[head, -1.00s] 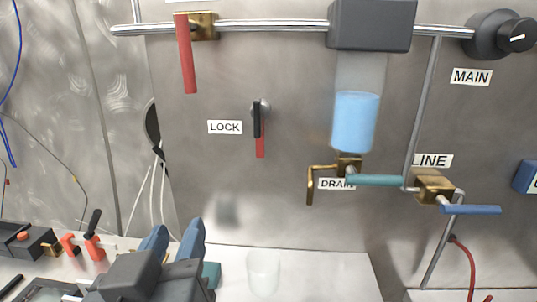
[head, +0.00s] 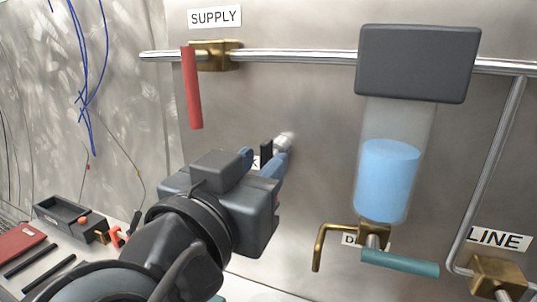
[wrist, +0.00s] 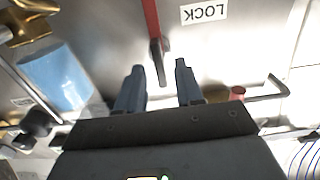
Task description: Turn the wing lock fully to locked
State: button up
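The wing lock shows in the wrist view as a black wing (wrist: 158,62), with a red strip (wrist: 151,18) running up from it to the picture's top edge. In the head view the black wing (head: 266,152) and its silver hub (head: 284,140) show just past my fingers; the red strip is hidden there. My gripper (wrist: 159,67) is open, with one finger on each side of the wing's near end. I see gaps on both sides, so it does not appear gripped. The LOCK label (wrist: 206,12) is upside down in the wrist view.
Above is a steel pipe (head: 290,57) with a red supply lever (head: 192,90). A bench with tools lies lower left.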

jog(key=shift+w+d, duration=0.2)
jog(key=shift+w, duration=0.35)
grip_shut()
